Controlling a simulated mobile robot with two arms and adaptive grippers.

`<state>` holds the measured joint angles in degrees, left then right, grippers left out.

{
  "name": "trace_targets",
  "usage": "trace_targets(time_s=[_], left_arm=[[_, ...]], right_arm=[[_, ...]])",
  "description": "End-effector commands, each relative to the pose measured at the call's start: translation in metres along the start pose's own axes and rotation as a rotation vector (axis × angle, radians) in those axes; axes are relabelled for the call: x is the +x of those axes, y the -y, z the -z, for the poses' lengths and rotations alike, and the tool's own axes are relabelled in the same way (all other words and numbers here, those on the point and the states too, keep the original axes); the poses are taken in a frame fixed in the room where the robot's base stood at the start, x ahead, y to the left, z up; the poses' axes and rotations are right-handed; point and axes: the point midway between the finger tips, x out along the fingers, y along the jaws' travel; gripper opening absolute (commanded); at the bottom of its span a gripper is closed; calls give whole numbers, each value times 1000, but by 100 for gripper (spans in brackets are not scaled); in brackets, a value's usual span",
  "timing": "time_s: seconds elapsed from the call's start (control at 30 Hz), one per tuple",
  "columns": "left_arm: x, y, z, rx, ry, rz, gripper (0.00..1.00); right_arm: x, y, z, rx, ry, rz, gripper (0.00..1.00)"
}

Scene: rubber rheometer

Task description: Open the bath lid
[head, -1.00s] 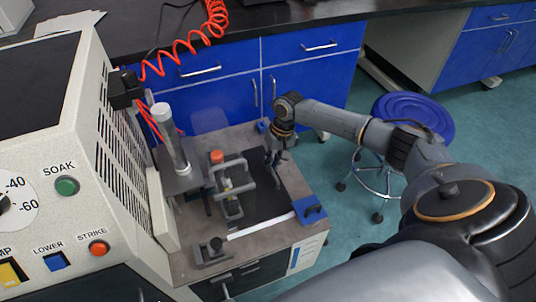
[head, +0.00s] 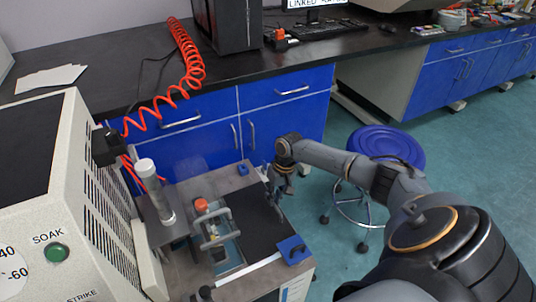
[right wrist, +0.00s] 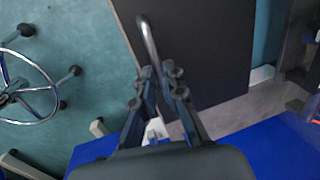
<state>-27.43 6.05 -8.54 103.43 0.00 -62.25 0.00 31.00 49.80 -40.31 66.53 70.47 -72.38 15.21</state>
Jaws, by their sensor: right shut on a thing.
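The bath lid (head: 256,221) is a flat dark slab on the bench-height top of the machine, right of a metal clamp frame (head: 213,228). It also shows in the right wrist view as a dark panel (right wrist: 205,50). A thin curved metal handle (right wrist: 149,38) stands at the lid's edge there. My right gripper (head: 270,180) is at the lid's far right edge; its fingers (right wrist: 158,72) are shut on the handle. The lid looks flat in the head view. A narrow bluish strip of the bath shows beside the frame. My left gripper is out of view.
The white control cabinet (head: 62,185) with a green SOAK button stands on the left. A metal post (head: 155,188) rises beside the frame. A blue block (head: 293,250) sits at the top's right corner. A blue stool (head: 385,146) stands behind my right arm.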

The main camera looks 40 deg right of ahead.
Motion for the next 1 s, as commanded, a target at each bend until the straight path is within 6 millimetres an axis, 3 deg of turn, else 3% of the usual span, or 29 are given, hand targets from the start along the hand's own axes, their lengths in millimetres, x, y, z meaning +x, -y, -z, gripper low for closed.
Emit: trace_targets(time_s=[0.5, 1.0], left_arm=[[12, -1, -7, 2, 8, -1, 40], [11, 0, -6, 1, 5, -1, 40]], right_arm=[[-12, -61, 0, 3, 0, -2, 0], [-14, -69, 0, 0, 0, -1, 0]])
